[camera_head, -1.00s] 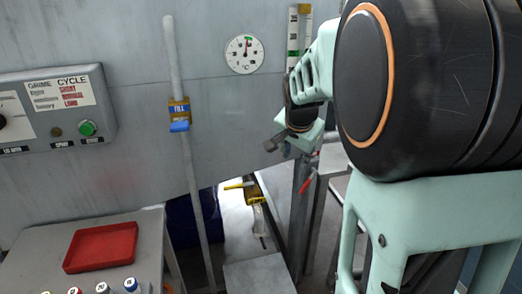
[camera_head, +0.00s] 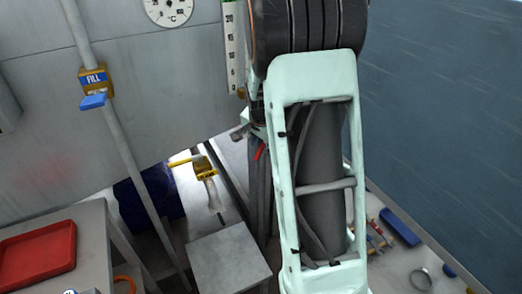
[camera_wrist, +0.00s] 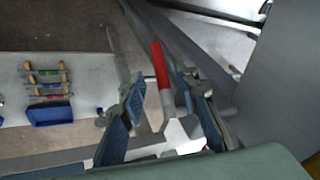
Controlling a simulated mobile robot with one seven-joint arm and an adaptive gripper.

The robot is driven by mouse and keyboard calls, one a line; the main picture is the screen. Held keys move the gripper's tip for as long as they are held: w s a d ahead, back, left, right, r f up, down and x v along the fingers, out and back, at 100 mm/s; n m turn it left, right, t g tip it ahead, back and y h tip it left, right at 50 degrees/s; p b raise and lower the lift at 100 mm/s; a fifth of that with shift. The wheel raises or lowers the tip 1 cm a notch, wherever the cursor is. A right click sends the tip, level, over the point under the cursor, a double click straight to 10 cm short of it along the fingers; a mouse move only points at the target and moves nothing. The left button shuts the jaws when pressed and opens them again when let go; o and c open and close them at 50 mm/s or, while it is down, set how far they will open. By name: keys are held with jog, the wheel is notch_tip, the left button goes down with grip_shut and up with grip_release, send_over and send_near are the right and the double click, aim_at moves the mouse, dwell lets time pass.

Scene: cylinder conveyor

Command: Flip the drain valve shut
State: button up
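A lever with a red handle (camera_head: 259,151) shows in the head view below the tank, partly hidden behind my arm. In the wrist view the red handle (camera_wrist: 160,65) stands upright between my fingers, above a pale metal body (camera_wrist: 182,132). A yellow-handled valve (camera_head: 203,167) sits further left on a pale pipe under the tank. I cannot read a label that tells which is the drain valve. My gripper (camera_wrist: 164,87) is open, with one finger each side of the red handle and gaps visible. In the head view it is mostly hidden behind my arm.
A pipe with a blue FILL lever (camera_head: 94,101) runs down the tank wall. A grey box top (camera_head: 228,258) stands below the yellow valve. A red tray (camera_head: 38,256) lies on the left bench. A blue-grey wall (camera_head: 440,120) closes the right side.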

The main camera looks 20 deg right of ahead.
aim_at(261, 148)
jog(key=shift+x, duration=2.4)
jog(key=shift+w+r, duration=0.1)
grip_shut()
